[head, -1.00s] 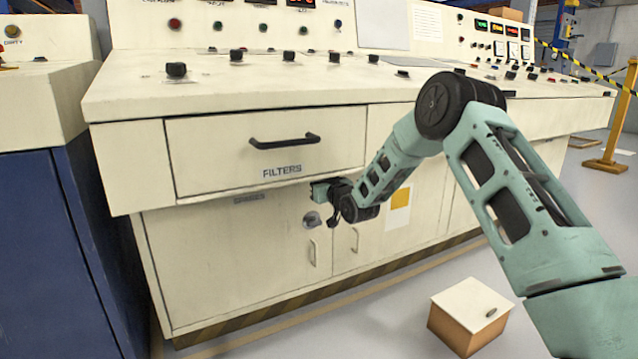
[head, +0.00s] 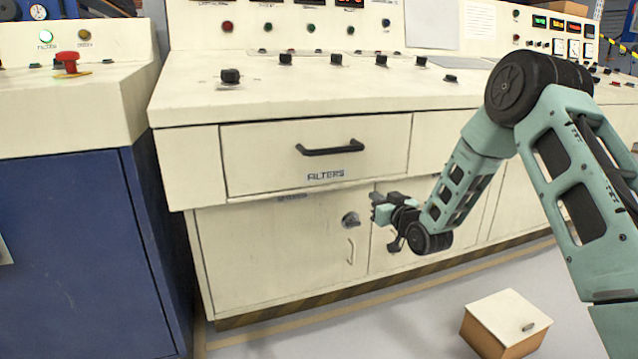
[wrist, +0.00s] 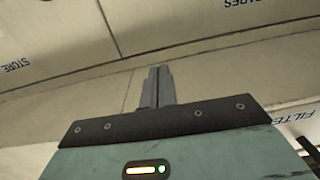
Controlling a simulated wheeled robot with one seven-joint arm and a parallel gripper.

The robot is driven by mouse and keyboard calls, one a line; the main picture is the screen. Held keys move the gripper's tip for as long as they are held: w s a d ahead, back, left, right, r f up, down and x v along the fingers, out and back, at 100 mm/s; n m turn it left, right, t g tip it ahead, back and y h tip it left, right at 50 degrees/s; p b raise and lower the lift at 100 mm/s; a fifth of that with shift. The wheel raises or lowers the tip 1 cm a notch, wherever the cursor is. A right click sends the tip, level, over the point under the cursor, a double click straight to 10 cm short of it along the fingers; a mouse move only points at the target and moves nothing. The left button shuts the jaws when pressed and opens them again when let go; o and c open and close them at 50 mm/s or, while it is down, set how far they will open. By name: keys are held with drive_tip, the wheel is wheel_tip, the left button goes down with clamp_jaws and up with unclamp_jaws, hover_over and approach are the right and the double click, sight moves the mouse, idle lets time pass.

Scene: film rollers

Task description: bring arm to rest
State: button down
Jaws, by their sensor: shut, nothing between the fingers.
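My arm reaches in from the right in the head view, with its elbow raised in front of the console. My gripper (head: 376,207) is at the left end of the forearm, in front of the lower cabinet doors and just right of a round metal knob. Whether it touches the door cannot be told. In the wrist view my gripper's fingers (wrist: 155,85) are together with nothing between them. The drawer labelled FILTERS (head: 260,165) is closed, above and left of the gripper.
The cream console (head: 440,95) spans the view, with black knobs on top. A blue cabinet (head: 80,250) with a red button (head: 68,63) stands at left. A box with a white lid (head: 505,315) sits on the floor at lower right.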

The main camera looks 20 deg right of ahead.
drive_tip(key=s+a+r+n+g+y+p, duration=0.1)
drive_tip(key=s+a+r+n+g+p, duration=0.1)
drive_tip(key=s+a+g, duration=0.65)
drive_tip(key=s+a+r+n+g+y+p, duration=0.15)
drive_tip(key=s+a, duration=0.45)
drive_tip(key=a, duration=0.8)
drive_tip(key=s+a+r+n+g+h+p, duration=0.1)
drive_tip(key=s+r+g, duration=0.15)
drive_tip(key=s, duration=0.85)
drive_tip(key=s+a+r+n+g+h+p, duration=0.1)
drive_tip(key=s+g, duration=0.2)
drive_tip(key=s, duration=0.8)
drive_tip(key=s+r+n+g+h+p, duration=0.1)
drive_tip(key=s+r+n+g, duration=0.15)
drive_tip(key=s, duration=0.85)
wheel_tip(320, 180, up, 36)
drive_tip(key=m+p, duration=0.1)
drive_tip(key=p, duration=3.6)
drive_tip(key=shift+w+a+r, duration=0.25)
drive_tip(key=shift+w+a, duration=0.05)
drive_tip(key=shift+w, duration=0.05)
drive_tip(key=shift+d, duration=0.15)
